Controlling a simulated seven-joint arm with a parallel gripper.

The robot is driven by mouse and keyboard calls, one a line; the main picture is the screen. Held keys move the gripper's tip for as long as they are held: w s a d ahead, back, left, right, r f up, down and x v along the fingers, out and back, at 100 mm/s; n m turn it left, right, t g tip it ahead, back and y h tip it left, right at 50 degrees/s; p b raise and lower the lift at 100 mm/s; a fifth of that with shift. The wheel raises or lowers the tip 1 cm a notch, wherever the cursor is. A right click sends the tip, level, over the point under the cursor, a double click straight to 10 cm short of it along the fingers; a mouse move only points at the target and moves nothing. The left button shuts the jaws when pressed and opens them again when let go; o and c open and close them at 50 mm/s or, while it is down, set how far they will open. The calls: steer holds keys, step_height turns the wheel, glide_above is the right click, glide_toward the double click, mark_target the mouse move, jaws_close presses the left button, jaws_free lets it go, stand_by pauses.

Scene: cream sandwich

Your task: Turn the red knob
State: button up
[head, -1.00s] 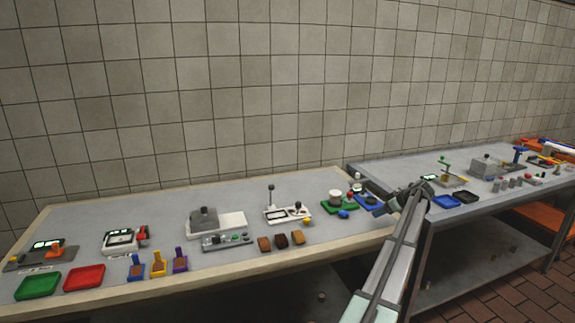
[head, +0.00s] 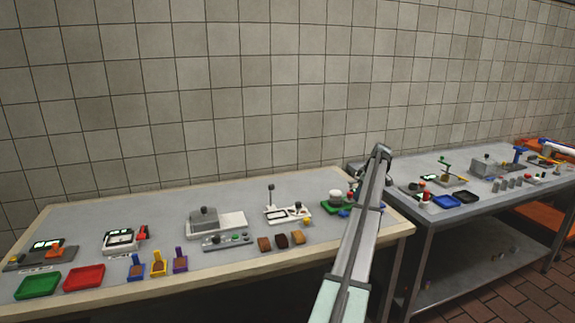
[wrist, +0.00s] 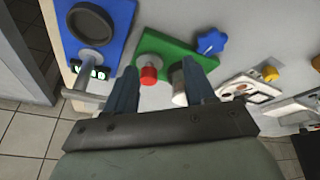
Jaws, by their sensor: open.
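The red knob (wrist: 148,76) stands on the green base (wrist: 172,52) in the wrist view. It lies in the gap between the fingers of my gripper (wrist: 160,68), nearer the left finger, with no clear contact. My gripper is open and empty. A white cylinder (wrist: 180,86) on the same base is partly hidden by the right finger. A blue star-shaped knob (wrist: 211,42) sits at the base's far corner. In the head view the red knob (head: 350,194) and green base (head: 331,208) show just left of my arm, which hides part of that area.
A blue plate with a dark ring (wrist: 90,22) and a small display (wrist: 92,72) lie left of the green base. A white device (wrist: 248,88) and a yellow knob (wrist: 271,73) are on the right. The second table (head: 440,221) stands to the right in the head view.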

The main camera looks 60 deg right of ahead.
steer(key=w+a+r+n, duration=0.1)
steer(key=w+a+r, duration=0.1)
steer(key=w, duration=0.8)
steer(key=w+a+r+n, duration=0.1)
steer(key=w+r, duration=0.3)
steer(key=w, duration=0.7)
steer(key=w+a+r+n, duration=0.1)
steer(key=w+a+r, duration=0.2)
steer(key=w, duration=0.7)
steer(key=shift+w+n, duration=0.35)
steer(key=shift+n, duration=0.05)
steer(key=shift+c, duration=0.4)
